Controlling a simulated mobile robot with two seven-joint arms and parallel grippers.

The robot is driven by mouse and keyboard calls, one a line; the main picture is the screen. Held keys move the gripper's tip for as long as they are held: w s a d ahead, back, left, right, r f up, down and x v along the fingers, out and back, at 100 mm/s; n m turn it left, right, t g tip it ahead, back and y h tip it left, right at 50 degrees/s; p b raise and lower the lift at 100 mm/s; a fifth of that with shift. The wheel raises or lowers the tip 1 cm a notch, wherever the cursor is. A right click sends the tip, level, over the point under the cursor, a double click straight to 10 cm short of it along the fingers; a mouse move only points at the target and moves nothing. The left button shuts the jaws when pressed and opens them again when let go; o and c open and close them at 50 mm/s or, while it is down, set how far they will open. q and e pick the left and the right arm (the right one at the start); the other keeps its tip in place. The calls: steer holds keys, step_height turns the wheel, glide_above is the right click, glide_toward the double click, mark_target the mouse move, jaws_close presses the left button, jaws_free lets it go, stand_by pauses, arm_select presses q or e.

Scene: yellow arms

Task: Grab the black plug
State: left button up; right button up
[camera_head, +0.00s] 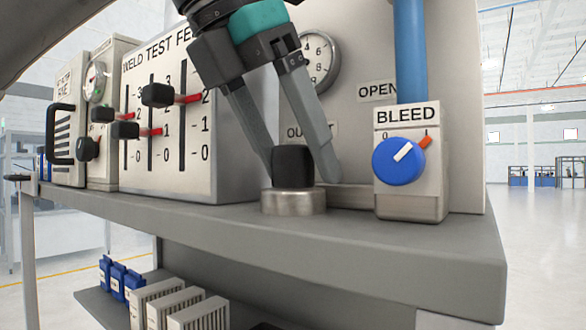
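The black plug (293,166) stands upright in a round metal socket (294,202) on the grey bench top. My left gripper (305,178) reaches down from above, with one finger on each side of the plug. The left finger comes close to or touches the plug's left side. The right finger lies at the plug's right, its tip lower and a little apart from it in the picture. I cannot tell whether either finger presses on the plug. My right gripper is not in view.
A BLEED box with a blue knob (398,161) stands right of the plug, below a blue pipe (410,50). A slider panel (165,130) stands to the left. A round gauge (319,60) is behind my gripper. The bench top (400,245) is clear in front.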

arm_select(q)
jaws_close()
stand_by(0.4)
steer(key=shift+r, duration=0.15)
